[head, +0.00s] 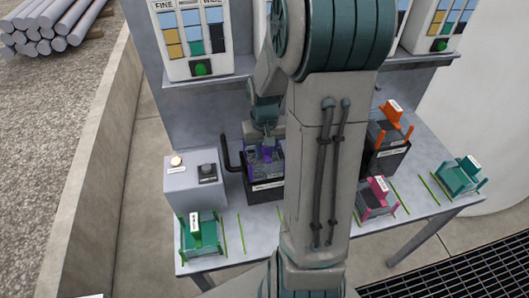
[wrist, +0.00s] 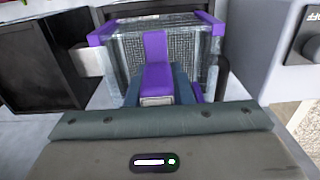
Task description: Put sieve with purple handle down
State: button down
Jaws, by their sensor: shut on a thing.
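The sieve with the purple handle (wrist: 158,62) shows in the wrist view as a mesh box with purple corners and an upright purple grip. My gripper (wrist: 158,92) is shut on that purple handle. In the head view the sieve (head: 252,165) is at a black, labelled container (head: 266,190) on the table, left of my arm. My gripper (head: 265,140) is above it. My arm hides part of the container and the table behind it. I cannot tell whether the sieve rests on the container or hangs just above it.
A grey box with a knob (head: 197,182) stands left of the black container. A green sieve (head: 200,236) is at the table's front left. An orange-handled sieve (head: 388,126), a pink-handled one (head: 376,196) and a teal one (head: 459,177) stand on the right. Panels with coloured tiles (head: 191,40) rise behind.

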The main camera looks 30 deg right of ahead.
jog(key=shift+f, duration=0.2)
jog(key=c, duration=1.3)
grip_release()
jog(key=shift+r, duration=0.1)
jog(key=shift+r, duration=0.1)
